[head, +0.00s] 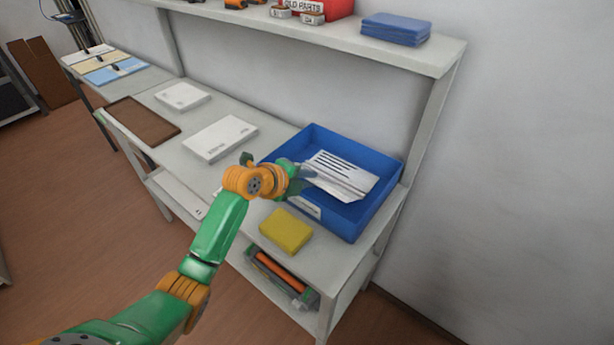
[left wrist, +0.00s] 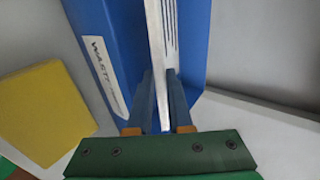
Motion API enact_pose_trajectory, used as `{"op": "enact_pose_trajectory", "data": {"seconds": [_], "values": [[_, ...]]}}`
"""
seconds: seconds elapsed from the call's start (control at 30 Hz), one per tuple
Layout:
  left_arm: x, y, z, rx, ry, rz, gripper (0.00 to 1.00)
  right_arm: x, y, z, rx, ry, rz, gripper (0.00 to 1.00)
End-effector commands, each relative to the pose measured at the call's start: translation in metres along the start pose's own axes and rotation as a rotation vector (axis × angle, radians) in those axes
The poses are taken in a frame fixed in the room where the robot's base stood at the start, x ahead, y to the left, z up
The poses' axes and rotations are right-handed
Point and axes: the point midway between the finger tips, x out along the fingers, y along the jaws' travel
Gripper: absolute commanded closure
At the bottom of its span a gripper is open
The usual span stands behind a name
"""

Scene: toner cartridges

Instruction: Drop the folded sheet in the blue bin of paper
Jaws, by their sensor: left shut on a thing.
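The blue bin (head: 352,220) stands on the right end of the bench, with a white label on its front wall. In the left wrist view the label on the bin (left wrist: 85,35) begins "WAST". The folded sheet (head: 345,172), white with dark stripes, is over the bin's open top. My left gripper (head: 303,172) is at the bin's left front side, shut on the sheet's near edge. In the left wrist view the sheet (left wrist: 157,50) shows edge-on between the fingers of the gripper (left wrist: 160,100). The bin's floor is partly hidden by the sheet. My right gripper is not in view.
A yellow block (head: 286,231) lies on the bench just in front of the bin. White packs (head: 220,138) and a brown mat (head: 143,122) lie to the left. A shelf above holds blue cloths (head: 396,28) and a red box (head: 327,8). A cartridge (head: 280,275) sits on the lower shelf.

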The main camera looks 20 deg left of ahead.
Motion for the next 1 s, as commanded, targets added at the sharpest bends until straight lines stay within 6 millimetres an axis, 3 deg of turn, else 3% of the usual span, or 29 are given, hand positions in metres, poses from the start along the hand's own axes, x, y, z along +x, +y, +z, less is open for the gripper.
{"op": "enact_pose_trajectory", "data": {"seconds": [0.6,0.63,0.67,1.0], "values": [[0.007,0.010,0.000,-0.002,0.001,0.000,0.99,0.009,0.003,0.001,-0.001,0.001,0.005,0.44],[0.007,0.010,0.000,-0.002,0.001,0.001,0.79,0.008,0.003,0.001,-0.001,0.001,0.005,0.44],[0.007,0.010,0.000,-0.002,0.001,0.001,0.71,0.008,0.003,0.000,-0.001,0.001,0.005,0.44],[0.002,0.003,0.000,-0.002,0.002,0.003,0.69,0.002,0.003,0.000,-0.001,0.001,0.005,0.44]]}}
